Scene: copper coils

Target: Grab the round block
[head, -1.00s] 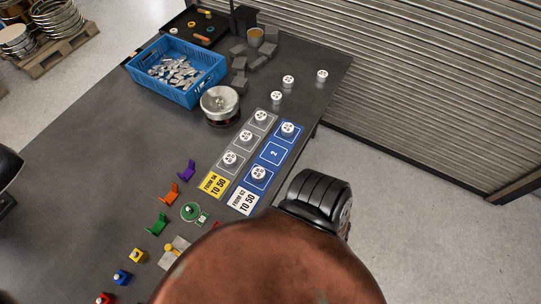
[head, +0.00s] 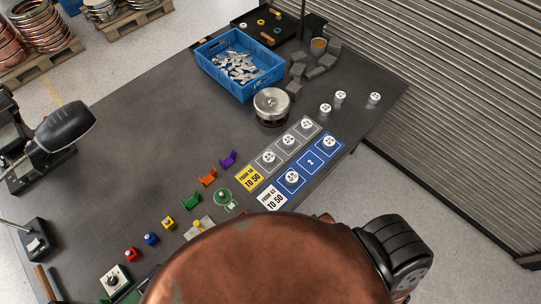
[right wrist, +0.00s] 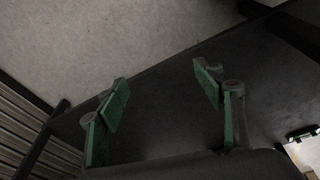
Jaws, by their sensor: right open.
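Several small white round blocks with dark markings stand on the dark table. Three are loose near its far right edge in the head view: a front one (head: 325,108), a middle one (head: 340,96) and a right one (head: 374,97). Others sit on marked squares of a grey strip (head: 279,142) and a blue strip (head: 311,161). I cannot tell which block the task means. My right gripper (right wrist: 161,82) is open and empty in the right wrist view, with green-padded fingers apart above the table's edge; no round block shows there. My left gripper is not in view.
A blue crate (head: 218,83) of metal pieces, a round metal pot (head: 271,104) and grey blocks (head: 320,70) stand toward the back. Coloured holders line the front. A dark lamp-like thing (head: 65,124) stands at left. The table's middle left is clear; a shutter wall (head: 460,110) is at right.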

